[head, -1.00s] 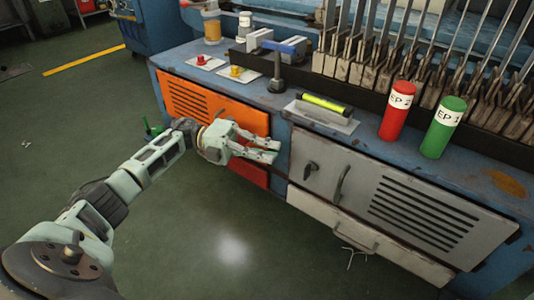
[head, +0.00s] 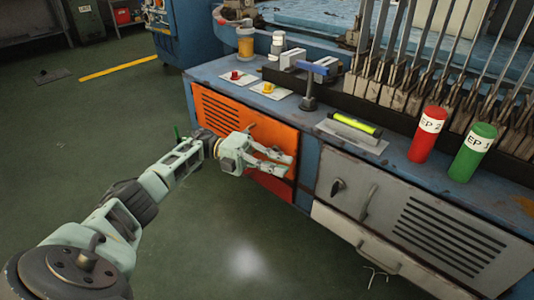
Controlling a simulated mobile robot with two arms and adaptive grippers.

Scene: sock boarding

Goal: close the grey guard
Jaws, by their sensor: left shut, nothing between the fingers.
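The grey guard (head: 379,207) is a louvred grey panel with a dark latch knob and an upright handle, low on the front of the blue bench at the right. It looks roughly flush with the bench front, but I cannot tell whether it is fully shut. My left gripper (head: 293,164) is shut and empty. It is in front of the right end of the orange louvred panel (head: 222,108), left of the grey guard and apart from it. My right gripper is not in view.
A pale drawer front (head: 345,231) with a handle lies below the guard.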

